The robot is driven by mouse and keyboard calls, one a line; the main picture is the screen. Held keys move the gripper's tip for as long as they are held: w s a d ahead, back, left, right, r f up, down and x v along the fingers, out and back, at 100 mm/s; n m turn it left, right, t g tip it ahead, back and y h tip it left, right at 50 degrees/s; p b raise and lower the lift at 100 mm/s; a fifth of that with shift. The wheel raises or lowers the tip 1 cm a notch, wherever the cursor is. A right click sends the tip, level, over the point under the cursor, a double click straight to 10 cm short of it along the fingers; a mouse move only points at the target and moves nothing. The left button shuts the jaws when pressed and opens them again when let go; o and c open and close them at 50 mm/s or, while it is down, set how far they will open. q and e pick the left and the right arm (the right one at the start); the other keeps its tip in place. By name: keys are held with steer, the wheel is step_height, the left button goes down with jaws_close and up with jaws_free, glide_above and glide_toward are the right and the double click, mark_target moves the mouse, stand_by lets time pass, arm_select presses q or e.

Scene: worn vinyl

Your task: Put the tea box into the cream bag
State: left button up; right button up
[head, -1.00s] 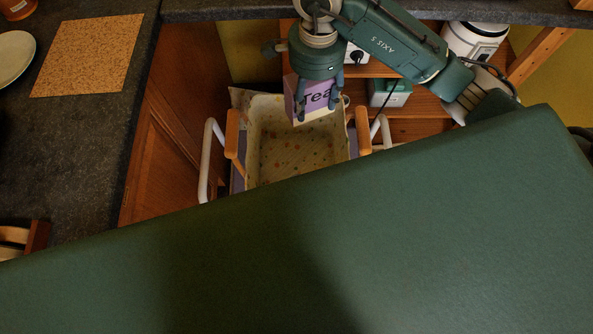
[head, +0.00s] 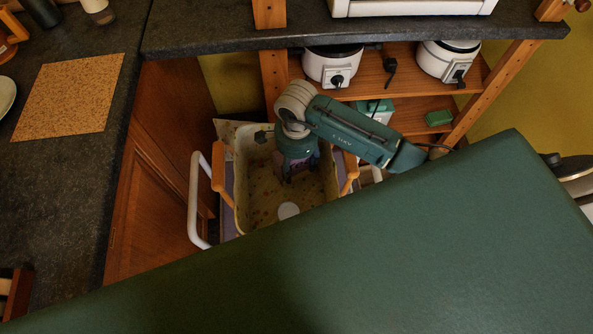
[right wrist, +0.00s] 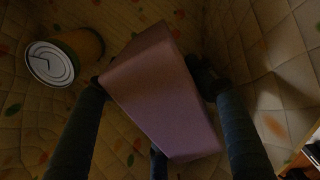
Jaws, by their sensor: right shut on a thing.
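The cream bag (head: 256,198) with a spotted, quilted lining and wooden handles stands open below the counter. My right gripper (head: 300,176) points down inside the bag's mouth, shut on the tea box (head: 304,165). Only a little of the purple box shows in the head view, as the gripper covers most of it. In the right wrist view the box (right wrist: 160,92) sits tilted between the dark fingers, with the quilted lining around it. I cannot tell whether the box touches the bag's bottom. My left gripper is not in view.
A can with a white lid (head: 288,210) lies inside the bag and shows beside the box in the right wrist view (right wrist: 51,64). A white rail (head: 195,200) is left of the bag. A wooden shelf with white appliances (head: 333,66) stands behind. A cork mat (head: 70,95) lies on the counter.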

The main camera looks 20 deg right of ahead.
mark_target(297, 172)
steer(key=shift+f, duration=2.3)
steer(key=shift+f, duration=0.2)
steer(key=o, duration=1.3)
steer(key=shift+r, duration=0.1)
step_height(297, 172, up, 12)
steer(key=shift+r, duration=0.1)
